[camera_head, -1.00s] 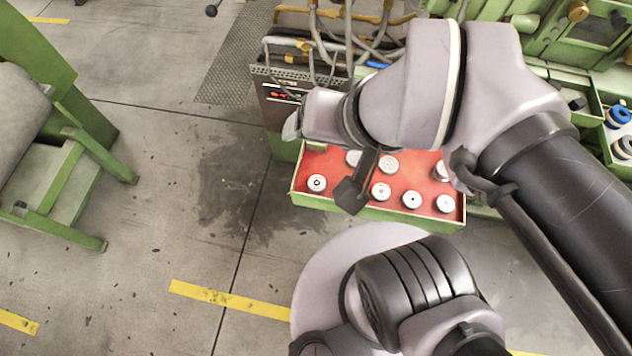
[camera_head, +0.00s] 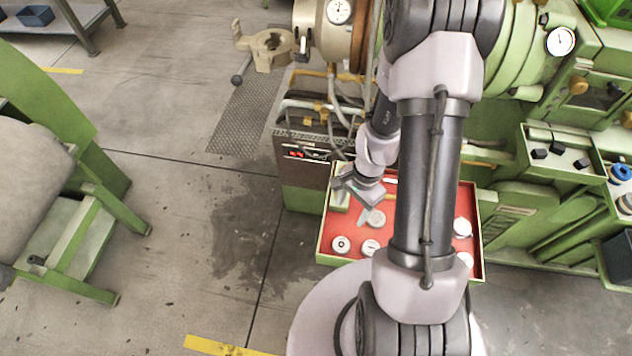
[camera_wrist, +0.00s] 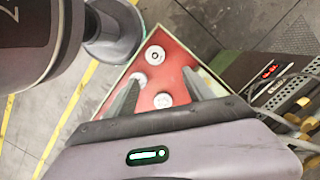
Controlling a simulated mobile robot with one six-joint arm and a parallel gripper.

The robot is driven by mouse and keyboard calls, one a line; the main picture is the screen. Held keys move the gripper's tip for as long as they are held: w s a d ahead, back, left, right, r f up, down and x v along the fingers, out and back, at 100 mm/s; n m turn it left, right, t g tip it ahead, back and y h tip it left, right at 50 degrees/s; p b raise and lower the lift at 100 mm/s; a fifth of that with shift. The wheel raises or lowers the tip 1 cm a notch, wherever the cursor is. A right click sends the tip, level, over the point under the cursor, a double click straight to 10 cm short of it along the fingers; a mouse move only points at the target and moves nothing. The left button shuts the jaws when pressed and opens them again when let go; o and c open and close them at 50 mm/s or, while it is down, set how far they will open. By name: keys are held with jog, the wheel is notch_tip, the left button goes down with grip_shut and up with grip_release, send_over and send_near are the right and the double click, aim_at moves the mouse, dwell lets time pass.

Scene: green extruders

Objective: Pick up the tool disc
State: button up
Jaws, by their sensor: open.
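Several round silver-white tool discs lie in a red-lined tray (camera_head: 401,246) with green walls. In the head view one disc (camera_head: 341,244) is at the tray's near left, another (camera_head: 371,247) just right of it, and a third (camera_head: 376,218) right below my gripper (camera_head: 352,200). In the wrist view one disc (camera_wrist: 155,55) lies ahead of the fingers and another (camera_wrist: 162,100) shows between them; a third (camera_wrist: 138,78) is beside the left finger. My gripper is open and empty, above the tray's left part. My arm hides the tray's middle.
A dark control cabinet (camera_head: 305,178) stands behind the tray's left side. Green machinery (camera_head: 530,200) rises at the right, with a small tray of black parts (camera_head: 562,158). Open concrete floor (camera_head: 170,200) lies to the left.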

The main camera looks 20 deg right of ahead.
jog(key=b, duration=0.9)
send_over(342, 244)
jog(key=f, duration=1.3)
jog(key=shift+w+d+f, duration=0.1)
jog(key=shift+w+d, duration=0.15)
jog(key=shift+d, duration=0.1)
jog(key=f+b, duration=0.1)
jog(key=f, duration=0.1)
jog(key=f+b, duration=0.1)
jog(key=b, duration=0.1)
jog(key=f+b, duration=0.2)
jog(key=shift+s+a+f, duration=0.15)
jog(key=shift+a+f, duration=0.15)
jog(key=shift+a, duration=0.05)
jog(key=shift+r, duration=0.2)
jog(key=c, duration=1.3)
